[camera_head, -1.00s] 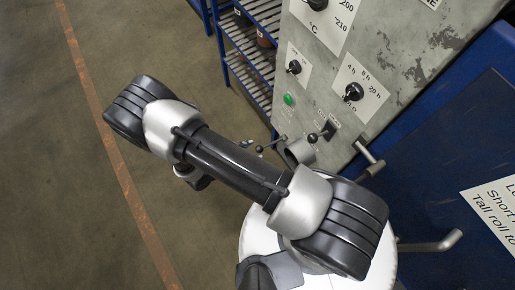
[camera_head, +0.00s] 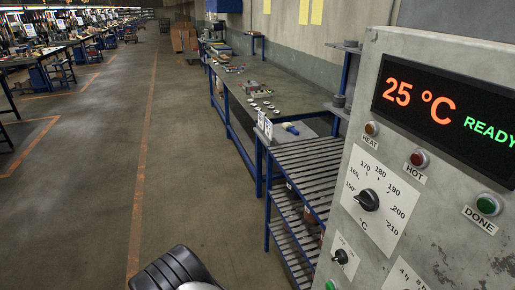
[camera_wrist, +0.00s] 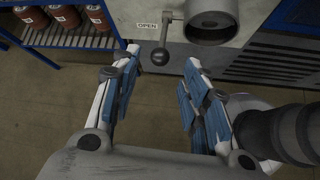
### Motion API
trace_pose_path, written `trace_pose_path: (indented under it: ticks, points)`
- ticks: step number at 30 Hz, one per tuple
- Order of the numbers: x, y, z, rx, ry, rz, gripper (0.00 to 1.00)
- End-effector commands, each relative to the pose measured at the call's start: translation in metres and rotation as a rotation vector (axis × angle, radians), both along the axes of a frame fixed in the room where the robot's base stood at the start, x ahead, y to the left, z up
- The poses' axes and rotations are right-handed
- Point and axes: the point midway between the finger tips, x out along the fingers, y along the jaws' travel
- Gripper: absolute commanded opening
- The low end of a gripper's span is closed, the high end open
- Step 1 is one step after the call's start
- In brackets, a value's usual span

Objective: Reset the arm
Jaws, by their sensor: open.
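My gripper (camera_wrist: 158,100) is open and empty in the wrist view, its two blue-padded fingers apart. Past the fingertips is the front of a grey machine, with a lever ending in a dark ball (camera_wrist: 160,56) beside an "OPEN" label and a round metal port (camera_wrist: 212,22). I cannot tell how far the fingers are from the lever. In the head view only part of my arm (camera_head: 175,272) shows at the bottom edge, and my gripper is out of that view.
The grey oven panel (camera_head: 385,140) at right reads 25 °C and READY. A slatted blue rack (camera_head: 305,160) and a long workbench (camera_head: 262,88) stand beside it. Reddish-brown containers (camera_wrist: 66,16) sit on a shelf. Open floor (camera_head: 90,170) lies to the left.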

Motion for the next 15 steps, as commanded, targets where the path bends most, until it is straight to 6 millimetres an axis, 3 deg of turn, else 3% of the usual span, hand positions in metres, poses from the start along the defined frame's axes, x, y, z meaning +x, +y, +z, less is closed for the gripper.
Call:
trace_pose_path:
  ticks: [8, 15]
  points:
    - [0.036, -0.011, 0.103, 0.15, -0.142, -0.317, 0.41]
    - [0.035, -0.043, 0.198, 0.323, -0.264, -0.643, 0.41]
